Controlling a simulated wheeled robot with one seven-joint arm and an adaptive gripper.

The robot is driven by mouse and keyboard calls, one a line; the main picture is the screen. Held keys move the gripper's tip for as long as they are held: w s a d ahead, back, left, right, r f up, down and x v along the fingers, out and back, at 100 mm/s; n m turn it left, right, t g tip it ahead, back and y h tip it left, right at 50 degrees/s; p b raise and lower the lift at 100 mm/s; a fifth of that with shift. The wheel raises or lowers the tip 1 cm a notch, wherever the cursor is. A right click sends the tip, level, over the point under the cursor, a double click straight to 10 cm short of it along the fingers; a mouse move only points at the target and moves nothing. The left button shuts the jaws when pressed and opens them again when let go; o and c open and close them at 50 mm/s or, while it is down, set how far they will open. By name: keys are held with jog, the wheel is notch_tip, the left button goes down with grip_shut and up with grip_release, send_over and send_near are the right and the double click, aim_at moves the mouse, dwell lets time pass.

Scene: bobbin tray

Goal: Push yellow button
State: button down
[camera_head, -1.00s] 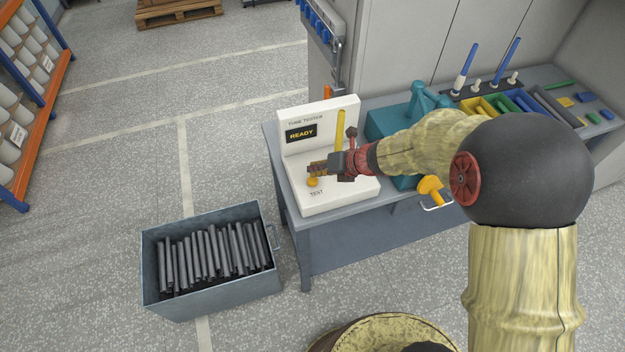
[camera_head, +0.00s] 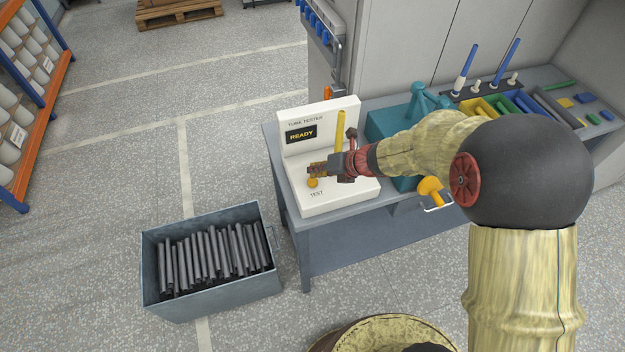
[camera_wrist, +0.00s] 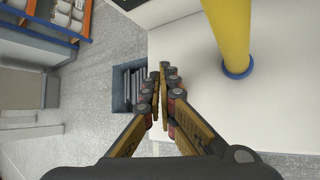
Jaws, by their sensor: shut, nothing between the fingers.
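The yellow button (camera_head: 313,182) is a small round knob on the white base of the tube tester (camera_head: 335,205), just above the word TEST. The tester's dark display reads READY. My gripper (camera_head: 309,169) is shut and empty. In the head view its fingertips show just above and behind the button; I cannot tell whether they touch it. In the wrist view the closed fingers (camera_wrist: 162,75) point over the white base, and the button is not visible there. A yellow tube (camera_head: 340,131) stands upright on the tester behind my gripper; it also shows large in the wrist view (camera_wrist: 231,35).
A teal fixture (camera_head: 385,122) stands right of the tester on the grey bench (camera_head: 455,178). Colored bins and upright blue-tipped tools are farther right. A metal crate (camera_head: 215,300) of dark tubes stands on the floor at left.

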aim_at(315, 179)
jog(key=shift+f, duration=0.15)
jog(key=shift+f, duration=0.3)
jog(key=shift+f+b, duration=0.55)
jog(key=shift+b, duration=0.05)
dwell(0.7)
dwell(0.3)
jog(key=shift+r+p, duration=0.95)
jog(key=shift+r, duration=0.05)
notch_tip(315, 179, up, 5)
jog(key=p, duration=0.5)
dwell(0.6)
